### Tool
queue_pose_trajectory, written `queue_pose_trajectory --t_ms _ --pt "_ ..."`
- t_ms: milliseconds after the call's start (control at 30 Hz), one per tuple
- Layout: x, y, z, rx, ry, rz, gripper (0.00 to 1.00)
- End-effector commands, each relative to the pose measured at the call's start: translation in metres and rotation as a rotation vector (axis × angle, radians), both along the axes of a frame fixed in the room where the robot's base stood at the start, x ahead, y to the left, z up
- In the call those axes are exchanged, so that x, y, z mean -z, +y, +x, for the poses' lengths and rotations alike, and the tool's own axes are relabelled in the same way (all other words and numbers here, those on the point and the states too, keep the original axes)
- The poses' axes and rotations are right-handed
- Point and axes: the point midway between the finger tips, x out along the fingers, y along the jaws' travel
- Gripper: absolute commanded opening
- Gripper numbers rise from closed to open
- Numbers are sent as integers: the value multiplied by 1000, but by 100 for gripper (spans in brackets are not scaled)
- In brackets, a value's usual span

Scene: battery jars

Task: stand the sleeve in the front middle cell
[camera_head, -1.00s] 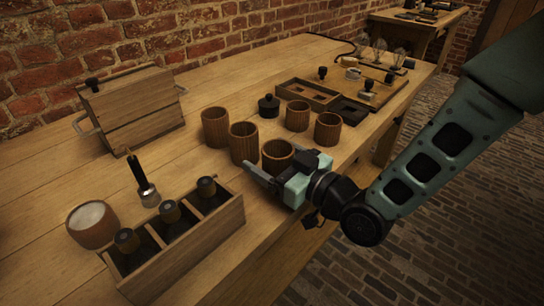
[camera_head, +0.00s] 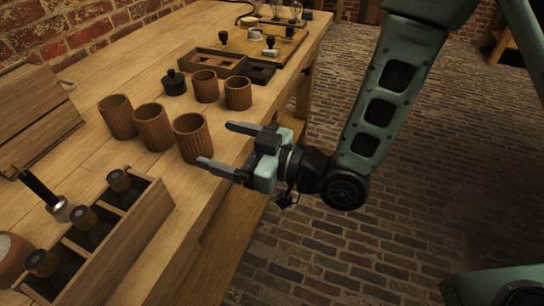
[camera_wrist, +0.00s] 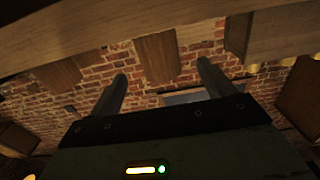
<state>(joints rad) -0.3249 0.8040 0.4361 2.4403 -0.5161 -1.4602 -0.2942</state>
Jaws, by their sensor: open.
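No piece is clearly identifiable as the sleeve. Several ribbed brown cylinders open at the top stand on the bench: a near row of a left one (camera_head: 117,119), a middle one (camera_head: 153,129) and a right one (camera_head: 191,139), with two more behind (camera_head: 205,88) (camera_head: 238,94). I cannot tell which is the front middle cell. My gripper (camera_head: 214,143) is open, its fingers pointing left, just right of the near row's right cylinder, by the bench edge. In the wrist view nothing shows between my gripper's fingers (camera_wrist: 162,78).
A divided wooden box (camera_head: 140,232) with capped dark cylinders (camera_head: 84,228) stands at the front left. A black lidded pot (camera_head: 174,83) and a shallow compartment tray (camera_head: 193,63) lie behind. A slatted wooden case (camera_head: 35,115) is at left.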

Motion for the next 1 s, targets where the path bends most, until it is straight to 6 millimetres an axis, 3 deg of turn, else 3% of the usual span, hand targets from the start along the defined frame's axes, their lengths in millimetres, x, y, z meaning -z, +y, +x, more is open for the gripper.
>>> queue_pose_trajectory --t_ms 167,700,1000 --pt "-1 -39 -15 3 4 -3 82" --pt "-3 -74 -30 1 3 -2 82" --pt "0 -79 -33 1 0 -1 82"
